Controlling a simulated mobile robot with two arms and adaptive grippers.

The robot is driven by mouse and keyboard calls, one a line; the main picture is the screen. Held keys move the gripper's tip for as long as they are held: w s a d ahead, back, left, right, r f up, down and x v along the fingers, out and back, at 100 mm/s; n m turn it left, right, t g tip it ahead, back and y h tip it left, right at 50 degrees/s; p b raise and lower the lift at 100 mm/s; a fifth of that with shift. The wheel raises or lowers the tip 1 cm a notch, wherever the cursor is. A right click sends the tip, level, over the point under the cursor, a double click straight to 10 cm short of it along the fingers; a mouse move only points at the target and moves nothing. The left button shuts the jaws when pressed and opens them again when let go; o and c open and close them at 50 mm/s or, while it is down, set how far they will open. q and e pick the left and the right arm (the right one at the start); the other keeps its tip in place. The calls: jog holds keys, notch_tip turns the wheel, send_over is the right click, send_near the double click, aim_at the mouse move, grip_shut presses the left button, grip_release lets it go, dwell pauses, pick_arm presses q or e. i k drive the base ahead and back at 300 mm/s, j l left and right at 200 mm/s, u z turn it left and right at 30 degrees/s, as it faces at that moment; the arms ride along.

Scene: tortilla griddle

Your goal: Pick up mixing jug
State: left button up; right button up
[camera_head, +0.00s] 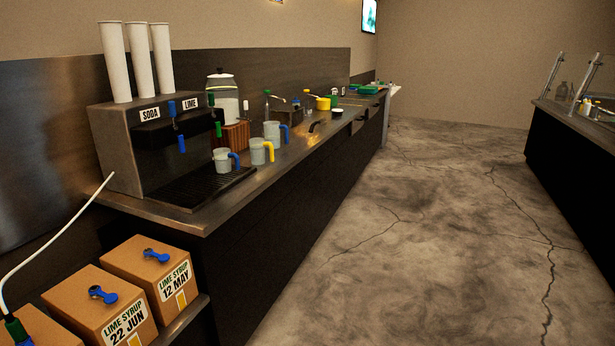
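Three jugs stand upright around the drink dispenser at the near end of the counter. A clear jug with a blue handle (221,160) is by the dispenser's drip tray. A jug with a yellow handle (257,153) stands on the counter just right of it. Another jug with a blue handle (271,131) stands farther back. I cannot tell which one is the mixing jug. Neither of my grippers is in view.
The dispenser (117,150) is marked SODA and LIME, with paper-white cup tubes (139,60) on top. Syrup boxes (154,272) sit on a low shelf below. The concrete floor (400,250) right of the counter is clear.

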aim_at(272, 129)
jog(key=i, duration=2.25)
